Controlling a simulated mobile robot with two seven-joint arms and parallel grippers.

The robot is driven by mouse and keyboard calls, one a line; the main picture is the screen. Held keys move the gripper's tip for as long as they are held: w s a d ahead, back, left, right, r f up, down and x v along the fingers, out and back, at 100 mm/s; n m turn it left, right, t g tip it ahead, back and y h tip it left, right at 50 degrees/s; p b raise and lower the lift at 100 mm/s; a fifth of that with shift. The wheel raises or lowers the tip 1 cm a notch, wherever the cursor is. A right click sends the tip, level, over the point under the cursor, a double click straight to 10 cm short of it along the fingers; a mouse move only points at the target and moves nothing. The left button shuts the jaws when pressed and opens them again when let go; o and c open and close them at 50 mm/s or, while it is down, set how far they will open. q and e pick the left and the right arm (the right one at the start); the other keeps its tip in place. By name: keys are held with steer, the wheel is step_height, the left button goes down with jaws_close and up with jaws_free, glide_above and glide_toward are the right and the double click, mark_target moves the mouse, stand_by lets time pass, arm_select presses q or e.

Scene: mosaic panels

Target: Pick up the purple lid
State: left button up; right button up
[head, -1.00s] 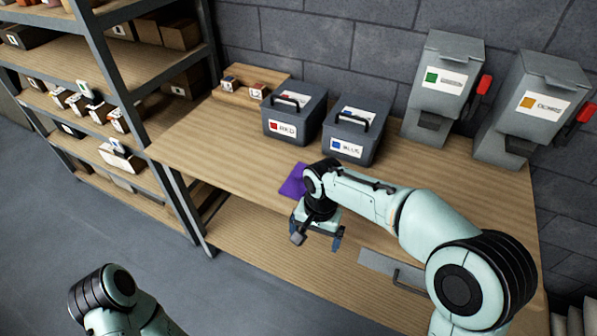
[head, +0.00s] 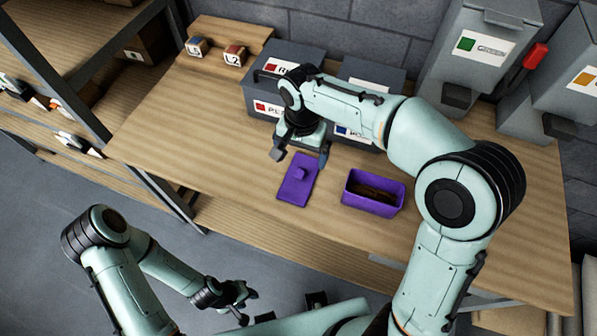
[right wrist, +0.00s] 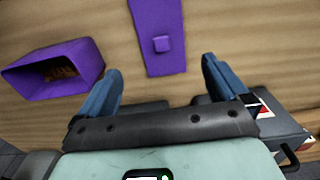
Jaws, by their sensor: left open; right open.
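The purple lid (head: 297,183) lies flat on the wooden table, with a small square knob (head: 299,173) on its top. In the right wrist view the lid (right wrist: 157,22) is ahead of the fingers, about midway between them, and its knob shows. My right gripper (head: 299,158) is open and empty, above the table just beyond the lid's far end. A purple open box (head: 373,194) with brown contents stands to the right of the lid. My left gripper (head: 241,306) is open and empty, low in front of the table.
Dark lidded bins (head: 265,97) with labels stand behind my right gripper. Small labelled blocks (head: 234,54) sit on a board at the back left. Grey dispensers (head: 478,50) stand at the back right. The table left of the lid is clear.

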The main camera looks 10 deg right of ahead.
mark_target(300, 173)
step_height(300, 173, down, 5)
steer(key=shift+w+r, duration=0.1)
steer(key=shift+r, duration=0.05)
steer(key=f, duration=0.5)
steer(key=shift+a+f, duration=0.1)
steer(key=shift+a, duration=0.1)
steer(key=c, duration=0.9)
